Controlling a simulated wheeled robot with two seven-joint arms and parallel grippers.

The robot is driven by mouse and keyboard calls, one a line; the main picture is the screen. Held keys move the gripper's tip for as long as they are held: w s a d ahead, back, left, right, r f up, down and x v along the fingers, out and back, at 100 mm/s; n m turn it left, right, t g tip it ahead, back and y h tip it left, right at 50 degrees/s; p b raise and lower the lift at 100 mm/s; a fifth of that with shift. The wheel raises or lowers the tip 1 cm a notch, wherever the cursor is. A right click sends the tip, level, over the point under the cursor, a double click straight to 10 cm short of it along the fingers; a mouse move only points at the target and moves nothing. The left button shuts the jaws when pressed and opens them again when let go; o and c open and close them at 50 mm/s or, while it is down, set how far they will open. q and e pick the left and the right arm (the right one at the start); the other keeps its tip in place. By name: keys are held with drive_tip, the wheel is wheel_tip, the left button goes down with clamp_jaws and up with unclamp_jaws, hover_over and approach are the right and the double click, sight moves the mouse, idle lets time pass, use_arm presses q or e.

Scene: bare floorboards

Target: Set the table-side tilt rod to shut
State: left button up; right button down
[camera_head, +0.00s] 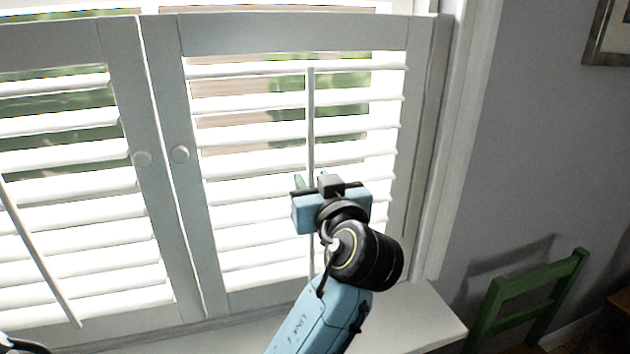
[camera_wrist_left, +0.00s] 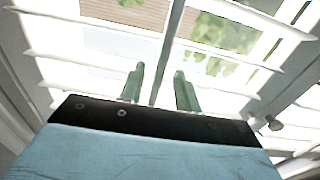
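The right shutter panel (camera_head: 420,120) has white slats with outdoor light and greenery showing through the gaps. Its tilt rod (camera_head: 311,110), a thin pale bar, runs nearly upright down the slats; this panel is nearer the green chair and brown furniture at right. My left gripper (camera_head: 311,181) is in front of this rod, its body hiding part of the lower rod. In the left wrist view, the rod (camera_wrist_left: 169,50) passes between the two green fingers, with gaps visible on both sides. The gripper is open; contact with the rod is not visible. My right gripper is not seen.
The left shutter panel (camera_head: 125,90) has its own rod (camera_head: 38,255), slanting in the picture. A pale sill (camera_head: 425,318) lies below. A green chair (camera_head: 530,290) and brown furniture (camera_head: 621,302) stand at right.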

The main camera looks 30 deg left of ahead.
sight(312, 156)
use_arm(q)
clamp_jaws()
drive_tip(key=shift+r+p, duration=1.3)
drive_tip(key=shift+r, duration=0.85)
unclamp_jaws()
drive_tip(key=shift+f, duration=0.1)
